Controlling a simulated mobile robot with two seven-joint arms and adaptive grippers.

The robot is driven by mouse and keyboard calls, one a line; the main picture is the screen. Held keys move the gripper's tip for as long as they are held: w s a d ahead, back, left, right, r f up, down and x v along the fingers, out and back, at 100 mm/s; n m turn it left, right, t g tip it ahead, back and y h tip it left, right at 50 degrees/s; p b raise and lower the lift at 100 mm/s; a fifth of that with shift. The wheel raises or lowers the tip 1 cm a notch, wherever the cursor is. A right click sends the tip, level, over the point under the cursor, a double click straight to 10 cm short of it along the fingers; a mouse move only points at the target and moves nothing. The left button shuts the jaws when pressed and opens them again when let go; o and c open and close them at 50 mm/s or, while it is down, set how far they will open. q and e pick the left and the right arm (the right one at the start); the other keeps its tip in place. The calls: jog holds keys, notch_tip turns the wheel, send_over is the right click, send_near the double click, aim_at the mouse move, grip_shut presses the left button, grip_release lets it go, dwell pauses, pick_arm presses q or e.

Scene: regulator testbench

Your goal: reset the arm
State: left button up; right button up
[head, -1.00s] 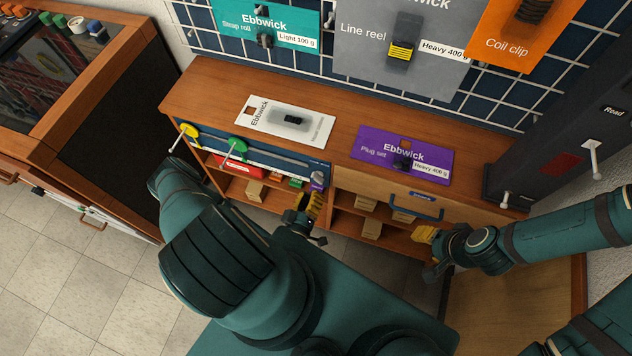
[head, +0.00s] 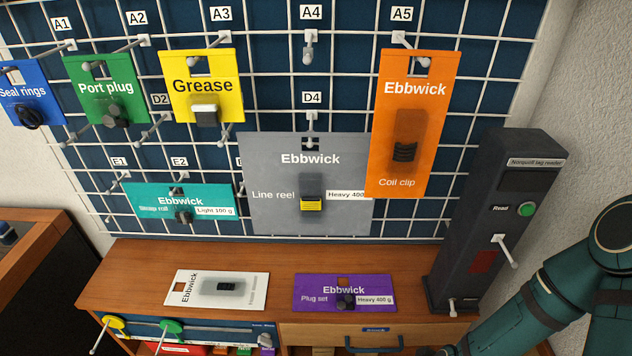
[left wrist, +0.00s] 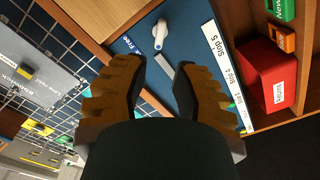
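My left gripper (left wrist: 160,72) shows in the left wrist view, its two ridged yellow-brown fingers apart with nothing held between them. Beyond the fingertips is a blue panel (left wrist: 170,65) with labels such as "Stop 5" and "Free". A white peg or lever (left wrist: 160,38) stands out from it, apart from the fingers. The blue panel (head: 205,331) also shows at the lower left of the head view. My left arm is out of the head view. My right arm (head: 545,300) comes in from the right, and its gripper is below the frame.
A wooden cabinet top (head: 260,262) carries a white card (head: 205,285) and a purple Plug set card (head: 320,286). A dark tag reader (head: 490,215) stands at right. Grey Line reel (head: 280,170), orange Coil clip (head: 400,165) and other cards hang on the grid. A red bin (left wrist: 270,75) is on a shelf.

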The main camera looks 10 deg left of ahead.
pick_arm(q)
jog(key=w+d+m+g+h, duration=0.5)
jog(key=w+m+g+h, duration=0.4)
jog(key=s+d+r+g, duration=0.1)
jog(key=d+r+g, duration=0.2)
jog(key=r, duration=0.2)
jog(key=s+d+r+m+g+y, duration=0.1)
jog(key=d+r+g, duration=0.2)
jog(key=r+g, duration=0.1)
jog(key=shift+s+d+r, duration=0.15)
jog(key=shift+s+r, duration=0.1)
jog(key=shift+r, duration=0.5)
